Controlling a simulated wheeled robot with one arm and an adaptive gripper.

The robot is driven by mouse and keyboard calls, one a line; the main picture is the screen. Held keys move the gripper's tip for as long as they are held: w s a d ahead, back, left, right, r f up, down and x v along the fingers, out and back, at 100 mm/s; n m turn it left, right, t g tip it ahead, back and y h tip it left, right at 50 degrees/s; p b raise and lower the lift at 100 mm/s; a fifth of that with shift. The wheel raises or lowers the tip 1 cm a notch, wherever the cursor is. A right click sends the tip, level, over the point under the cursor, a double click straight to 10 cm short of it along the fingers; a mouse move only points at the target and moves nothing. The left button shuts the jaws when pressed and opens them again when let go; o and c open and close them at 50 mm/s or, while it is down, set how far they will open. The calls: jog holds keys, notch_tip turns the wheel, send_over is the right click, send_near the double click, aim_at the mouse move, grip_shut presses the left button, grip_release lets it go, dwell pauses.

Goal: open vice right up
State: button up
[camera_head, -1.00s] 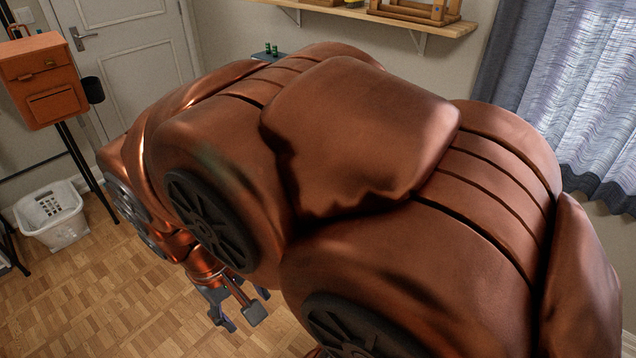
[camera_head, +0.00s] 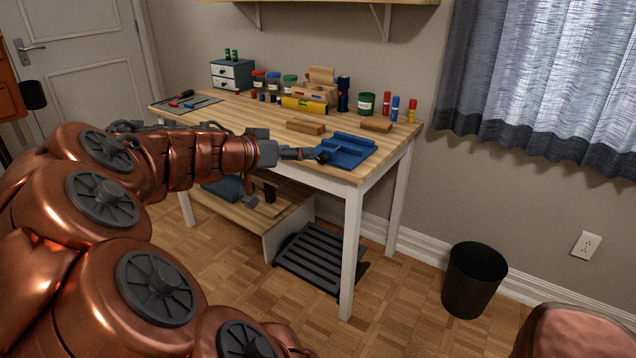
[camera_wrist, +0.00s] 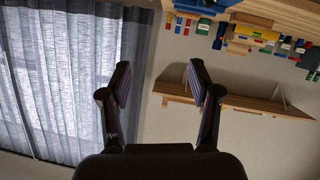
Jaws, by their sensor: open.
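The blue vice (camera_head: 349,151) sits on the near right corner of the wooden workbench (camera_head: 240,120) in the head view. A dark round part shows at its left end; I cannot tell whether it belongs to the vice or to my gripper. My gripper (camera_head: 300,153) points right, toward the vice, and overlaps the bench's front edge in the picture. In the wrist view my gripper (camera_wrist: 158,78) has its two dark fingers wide apart, with nothing between them. A blue piece, perhaps the vice (camera_wrist: 200,6), shows at the top edge there, partly cut off.
Wooden blocks (camera_head: 305,127), a yellow level (camera_head: 304,105), jars and a small drawer cabinet (camera_head: 232,74) stand behind on the bench. Tools lie on a mat at left. A black bin (camera_head: 473,280) stands on the floor at right. A shelf (camera_head: 320,2) hangs above.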

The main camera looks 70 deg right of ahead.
jog(key=w+d+f+m+h+b, duration=0.2)
jog(key=d+f+b, duration=0.4)
jog(key=d, duration=0.1)
jog(key=h+b, duration=0.2)
jog(key=b, duration=0.5)
send_near(320, 160)
jog(key=d, duration=0.2)
jog(key=shift+t, duration=0.4)
jog(key=shift+s+b+x, duration=0.25)
jog(key=shift+b+x, duration=0.05)
jog(key=shift+x, duration=1.4)
jog(key=shift+s+b+x, duration=0.25)
jog(key=shift+x, duration=1.45)
jog(key=shift+a+r, duration=0.1)
jog(key=shift+r, duration=0.1)
jog(key=shift+c, duration=0.4)
jog(key=c, duration=1.1)
